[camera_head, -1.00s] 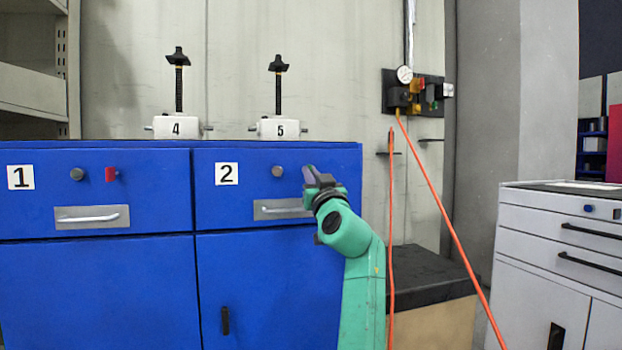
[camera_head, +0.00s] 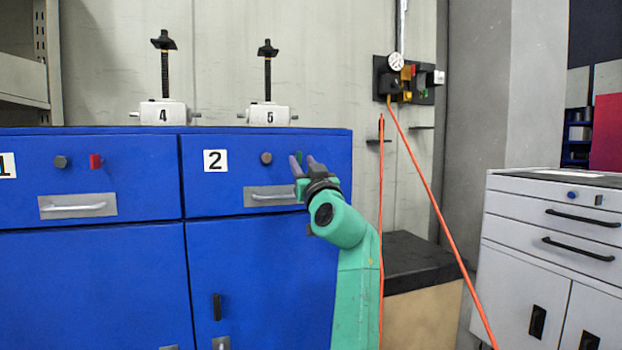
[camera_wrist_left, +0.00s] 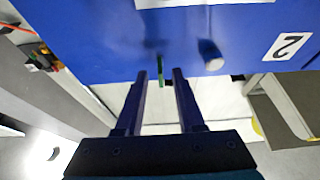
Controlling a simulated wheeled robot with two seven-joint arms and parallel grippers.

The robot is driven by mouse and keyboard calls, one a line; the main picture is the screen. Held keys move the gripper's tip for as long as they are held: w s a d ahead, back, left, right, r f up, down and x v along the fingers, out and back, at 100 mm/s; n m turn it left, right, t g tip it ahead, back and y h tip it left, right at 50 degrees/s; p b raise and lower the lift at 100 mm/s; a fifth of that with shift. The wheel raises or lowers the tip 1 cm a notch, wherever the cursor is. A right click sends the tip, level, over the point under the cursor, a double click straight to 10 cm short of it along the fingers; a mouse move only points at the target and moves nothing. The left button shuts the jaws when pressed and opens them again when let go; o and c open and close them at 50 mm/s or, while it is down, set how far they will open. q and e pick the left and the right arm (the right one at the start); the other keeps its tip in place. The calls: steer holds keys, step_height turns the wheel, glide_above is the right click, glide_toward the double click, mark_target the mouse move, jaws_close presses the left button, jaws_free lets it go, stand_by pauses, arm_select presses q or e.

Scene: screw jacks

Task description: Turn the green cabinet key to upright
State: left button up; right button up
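The green key (camera_head: 298,157) sits on the front of blue drawer 2, right of the round grey knob (camera_head: 266,158). In the head view it is a small sliver, partly hidden by my fingers. In the left wrist view the green key (camera_wrist_left: 161,71) is a narrow strip seen between the fingertips, with a gap on each side. My left gripper (camera_head: 304,162) is open in front of the key; its two fingers also show in the left wrist view (camera_wrist_left: 160,76). Whether the fingers reach past the key is hard to tell. My right gripper is not in view.
Drawer 2's handle (camera_head: 272,197) lies just below my gripper. A red key (camera_head: 95,161) is on drawer 1. White screw jacks 4 (camera_head: 163,114) and 5 (camera_head: 268,117) stand on the cabinet top. An orange hose (camera_head: 430,185) hangs to the right, before a white cabinet (camera_head: 545,240).

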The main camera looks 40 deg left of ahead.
arm_select(q)
steer(key=v, duration=1.3)
steer(key=shift+s, duration=0.1)
